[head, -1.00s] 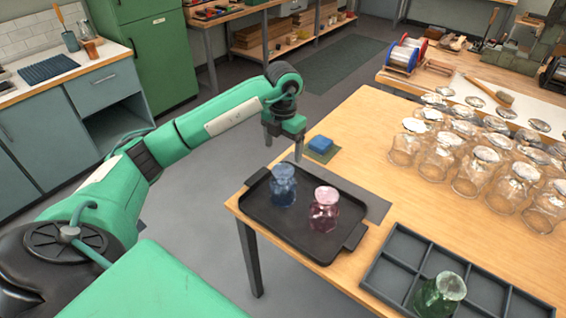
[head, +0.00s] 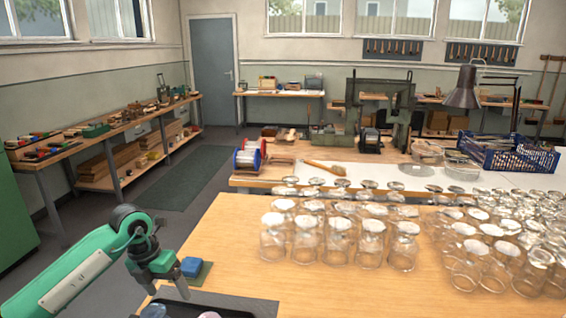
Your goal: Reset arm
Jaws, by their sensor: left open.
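My left arm comes in at the lower left. My left gripper (head: 164,287) points down with its fingers apart and empty, above the near left corner of the wooden table. In the picture it is just left of a blue block (head: 191,265) on a green pad. A dark tray (head: 245,304) shows only its back part at the bottom edge. My right gripper is not in view.
Rows of clear glass jars (head: 324,238) with shiny tops fill the table's back and right. The table's front middle (head: 330,290) is bare. Behind stands a bench with wire spools (head: 250,157), a brush (head: 325,167), a green machine (head: 385,110) and a blue crate (head: 507,155).

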